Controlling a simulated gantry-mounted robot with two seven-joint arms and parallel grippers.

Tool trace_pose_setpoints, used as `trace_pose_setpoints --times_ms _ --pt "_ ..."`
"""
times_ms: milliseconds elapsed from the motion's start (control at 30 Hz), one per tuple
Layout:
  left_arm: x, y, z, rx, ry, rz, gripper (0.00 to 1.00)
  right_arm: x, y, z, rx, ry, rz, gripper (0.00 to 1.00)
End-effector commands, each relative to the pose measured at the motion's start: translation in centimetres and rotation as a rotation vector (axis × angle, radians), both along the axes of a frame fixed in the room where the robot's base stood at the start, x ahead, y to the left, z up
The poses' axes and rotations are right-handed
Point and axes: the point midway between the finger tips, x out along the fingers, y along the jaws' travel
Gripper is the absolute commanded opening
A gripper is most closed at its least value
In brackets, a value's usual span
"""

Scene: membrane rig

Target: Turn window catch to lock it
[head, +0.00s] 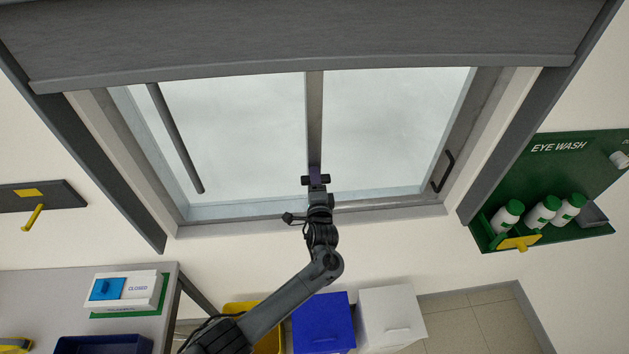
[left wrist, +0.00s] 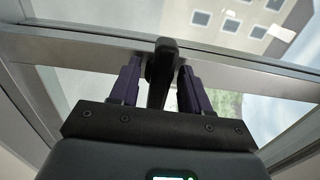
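The window catch (left wrist: 160,65) is a dark lever on the grey window frame in the left wrist view. It stands between the two purple fingers of my left gripper (left wrist: 159,72), with a visible gap on either side. My left gripper is open around the catch, and I cannot see it touching either finger. In the head view my left gripper (head: 315,177) is at the lower end of the window's middle bar (head: 314,120), and it hides the catch there. My right gripper is in neither view.
A grey blind (head: 300,40) covers the window's top, and its rod (head: 175,138) hangs at left. A black handle (head: 443,172) is on the right frame. A green eye wash board (head: 590,170) is at right. Blue (head: 323,325) and white (head: 391,318) bins stand below.

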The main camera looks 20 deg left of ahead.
Motion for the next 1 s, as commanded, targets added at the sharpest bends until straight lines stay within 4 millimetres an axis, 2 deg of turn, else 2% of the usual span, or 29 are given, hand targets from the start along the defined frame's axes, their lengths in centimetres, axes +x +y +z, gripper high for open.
trace_pose_setpoints --times_ms 233,367,800,1000 --pt "-0.3 -0.2 0.0 -0.001 -0.002 0.0 0.47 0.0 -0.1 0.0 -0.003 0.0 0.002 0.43" --pt "-1.3 -0.6 -0.1 -0.001 0.0 0.0 0.47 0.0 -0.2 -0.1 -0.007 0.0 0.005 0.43" --pt "-7.4 -3.6 -0.2 -0.004 0.0 -0.001 0.47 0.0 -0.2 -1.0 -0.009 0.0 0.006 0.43" --pt "-9.2 -4.6 -0.1 -0.001 0.0 -0.001 0.47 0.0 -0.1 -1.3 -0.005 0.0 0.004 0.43"
